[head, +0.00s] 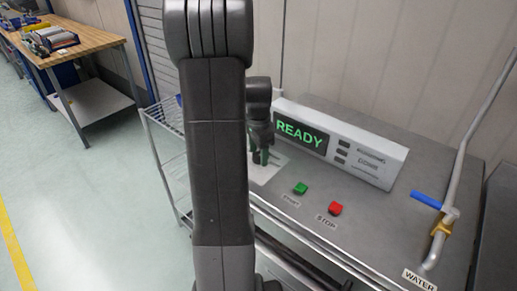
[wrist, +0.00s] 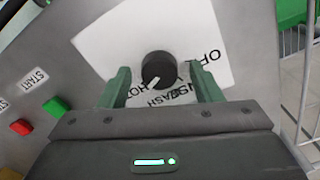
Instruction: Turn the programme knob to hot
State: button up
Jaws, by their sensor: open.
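The programme knob (wrist: 158,70) is round and black with a white pointer mark, on a white label plate (wrist: 115,45). Printed words around it include HOT, WASH and OFF; some lettering is partly hidden by the fingers. The pointer faces the lower left in the wrist view, close to HOT and WASH; I cannot tell exactly which it marks. My gripper (wrist: 160,74) is open, with one green finger on each side of the knob and a visible gap on both sides. In the head view my gripper (head: 261,157) is over the plate, and the knob is hidden there.
A display box (head: 340,143) reading READY stands behind on the grey panel. A green START button (head: 300,188) and a red STOP button (head: 335,208) lie to the right of the plate. A blue-handled water valve (head: 428,201) is farther right. A wire rack (head: 165,125) stands left.

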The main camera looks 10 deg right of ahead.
aim_at(258, 154)
notch_tip(258, 154, up, 14)
dwell(0.5)
jog(key=shift+f, duration=0.15)
notch_tip(258, 154, down, 14)
jog(key=shift+r, duration=0.1)
dwell(0.4)
